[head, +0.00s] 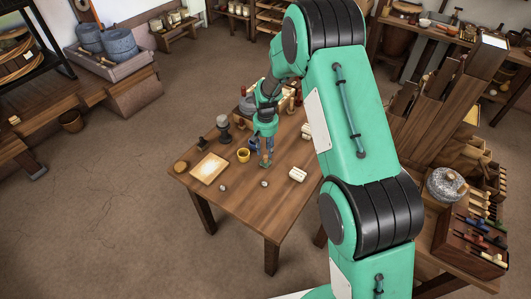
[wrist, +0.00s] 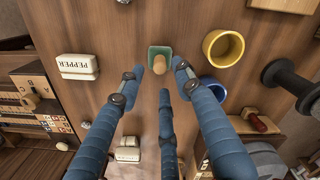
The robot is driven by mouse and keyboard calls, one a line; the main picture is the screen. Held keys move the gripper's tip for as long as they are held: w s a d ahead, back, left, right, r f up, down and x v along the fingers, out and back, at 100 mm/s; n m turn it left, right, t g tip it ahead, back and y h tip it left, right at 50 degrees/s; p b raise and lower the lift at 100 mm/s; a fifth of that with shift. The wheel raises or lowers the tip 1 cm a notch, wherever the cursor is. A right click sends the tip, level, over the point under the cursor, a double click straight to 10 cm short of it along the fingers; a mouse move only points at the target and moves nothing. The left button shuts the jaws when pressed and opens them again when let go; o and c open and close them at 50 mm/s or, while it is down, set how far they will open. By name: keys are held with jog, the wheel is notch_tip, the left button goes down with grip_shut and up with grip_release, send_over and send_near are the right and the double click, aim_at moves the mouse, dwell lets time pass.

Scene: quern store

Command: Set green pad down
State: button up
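The green pad (wrist: 152,53), a small green square with a round wooden knob, shows in the wrist view just past my fingertips. It appears to rest flat on the wooden table (head: 250,205). My gripper (wrist: 160,72) has three blue fingers spread around the knob, with visible gaps on both sides, so it looks open. In the head view my gripper (head: 265,160) points down low over the table's middle. The pad is too small there to make out clearly beside the fingertips.
A yellow cup (wrist: 223,48) stands close to the right of the pad in the wrist view. A white PEPPER block (wrist: 77,66) lies to the left. A pale tray (head: 209,168) sits at the table's left. The table's front is mostly clear.

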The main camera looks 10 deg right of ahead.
notch_tip(320, 180, up, 9)
jog(key=p, duration=0.1)
jog(key=shift+f, duration=0.15)
dwell(0.8)
notch_tip(320, 180, up, 14)
jog(key=t, duration=0.1)
send_over(266, 156)
jog(key=s+d, duration=0.1)
jog(key=s, duration=0.4)
jog(key=s+d+r+t, duration=0.1)
jog(key=s+d+r, duration=0.1)
jog(key=s+r, duration=0.95)
jog(key=s+r+t, duration=0.1)
jog(key=s+r, duration=0.2)
jog(key=s, duration=0.6)
jog(key=s+d+r+t, duration=0.1)
jog(key=s+r, duration=0.2)
jog(key=s, duration=0.6)
jog(key=s+r+t, duration=0.1)
jog(key=s+r, duration=0.2)
jog(key=s, duration=0.6)
jog(key=shift+s+d+r+t, duration=0.15)
jog(key=shift+d+r+t, duration=0.05)
jog(key=shift+d+t, duration=0.1)
